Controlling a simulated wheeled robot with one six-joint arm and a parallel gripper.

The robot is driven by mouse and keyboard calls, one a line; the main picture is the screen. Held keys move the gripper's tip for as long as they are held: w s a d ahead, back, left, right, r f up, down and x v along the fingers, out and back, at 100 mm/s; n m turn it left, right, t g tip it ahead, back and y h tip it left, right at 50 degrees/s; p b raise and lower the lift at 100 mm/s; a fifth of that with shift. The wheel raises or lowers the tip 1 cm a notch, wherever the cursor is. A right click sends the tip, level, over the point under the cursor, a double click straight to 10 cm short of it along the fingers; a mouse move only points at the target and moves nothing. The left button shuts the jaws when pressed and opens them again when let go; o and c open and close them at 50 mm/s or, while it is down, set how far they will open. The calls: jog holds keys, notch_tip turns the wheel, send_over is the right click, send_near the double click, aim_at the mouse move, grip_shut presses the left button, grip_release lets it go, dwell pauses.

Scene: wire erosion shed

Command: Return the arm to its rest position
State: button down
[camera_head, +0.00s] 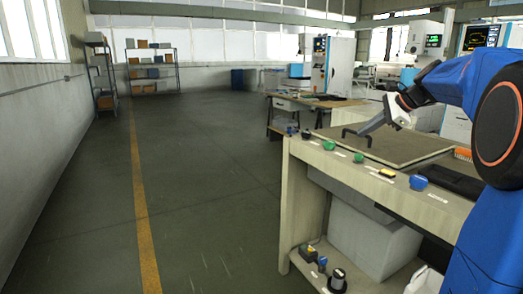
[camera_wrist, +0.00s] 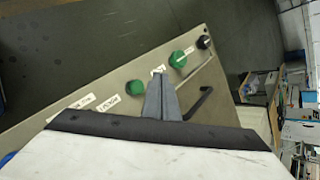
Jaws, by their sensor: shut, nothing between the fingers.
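My arm, with blue links and a dark round joint, reaches in from the right in the head view. My gripper (camera_head: 364,131) is angled down to the left over the workbench (camera_head: 285,190), near a black handle (camera_head: 350,134) on the bench's raised top plate. In the wrist view my gripper (camera_wrist: 161,80) shows its two grey fingers together, with nothing between them. The black handle (camera_wrist: 200,103) lies just right of the fingers there; I cannot tell whether they touch it.
Green knobs (camera_head: 329,145), a blue knob (camera_head: 418,182) and a yellow item (camera_head: 387,173) line the bench's front edge. A grey box (camera_head: 370,240) and small tools stand below. Another table (camera_head: 300,102) and machines are behind. The floor (camera_head: 210,170) at left is clear.

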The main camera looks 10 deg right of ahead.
jog(key=s+a+f+n+g+h, duration=0.1)
jog(key=s+a+f+n, duration=0.4)
jog(key=s+a, duration=0.4)
jog(key=s+a+f+n+g+h, duration=0.1)
jog(key=s+a+f+n, duration=0.5)
jog(key=s, duration=0.4)
jog(key=s+a+f+n+h, duration=0.1)
jog(key=s+f+n, duration=0.3)
jog(key=s, duration=0.5)
jog(key=s+a+f+n+h, duration=0.1)
jog(key=s+a+f+n, duration=0.2)
jog(key=s+f, duration=0.6)
jog(key=s+n, duration=0.1)
jog(key=n, duration=0.1)
jog(key=shift+s+f+n+g+h, duration=0.2)
jog(key=shift+f+n+g+h, duration=0.1)
jog(key=shift+g+h, duration=0.1)
